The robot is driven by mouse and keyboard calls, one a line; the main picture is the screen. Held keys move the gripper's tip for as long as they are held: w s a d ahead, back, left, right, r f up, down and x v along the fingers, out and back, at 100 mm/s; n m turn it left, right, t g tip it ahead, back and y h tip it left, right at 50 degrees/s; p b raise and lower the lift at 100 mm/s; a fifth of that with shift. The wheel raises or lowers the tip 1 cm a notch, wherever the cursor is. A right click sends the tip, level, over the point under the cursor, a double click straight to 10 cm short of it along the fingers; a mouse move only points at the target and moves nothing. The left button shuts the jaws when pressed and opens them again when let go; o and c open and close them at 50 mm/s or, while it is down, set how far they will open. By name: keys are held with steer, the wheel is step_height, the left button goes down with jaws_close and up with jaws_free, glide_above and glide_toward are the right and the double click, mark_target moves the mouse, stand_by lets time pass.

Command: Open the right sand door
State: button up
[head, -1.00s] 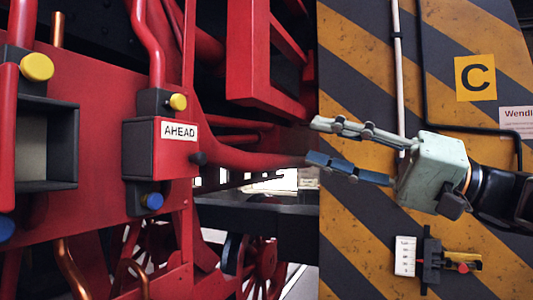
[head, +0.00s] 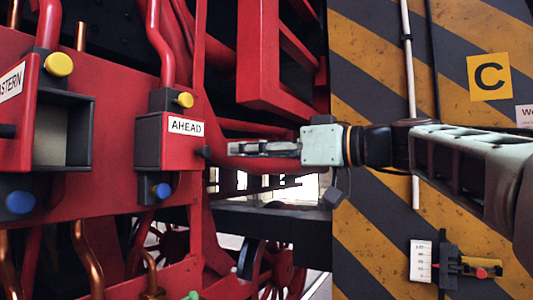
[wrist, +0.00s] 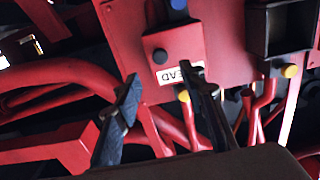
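The right sand door (head: 182,151) is a red box face with an AHEAD plate (head: 186,126) and looks closed. A black knob (head: 203,152) stands out at its right edge. In the wrist view, the door (wrist: 190,42) appears upside down, with the knob (wrist: 160,56) beside the plate. My gripper (head: 234,148) points left at the knob, apparently a short way from it. In the wrist view my gripper (wrist: 160,78) is open, its two dark fingers apart with nothing held; the knob shows beyond the gap. In the head view the fingers overlap, so their spacing is hidden there.
A yellow button (head: 185,100) sits above the door and a blue one (head: 162,190) below. The left box (head: 88,130) stands open, its red ASTERN door (head: 12,125) swung left. Red pipes and a striped wall (head: 375,245) surround my arm.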

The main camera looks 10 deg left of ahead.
mark_target(208, 152)
steer(key=p+x, duration=0.2)
steer(key=x, duration=0.7)
steer(key=shift+s+p, duration=0.1)
steer(key=shift+p, duration=0.25)
steer(key=shift+c, duration=0.6)
jaws_close()
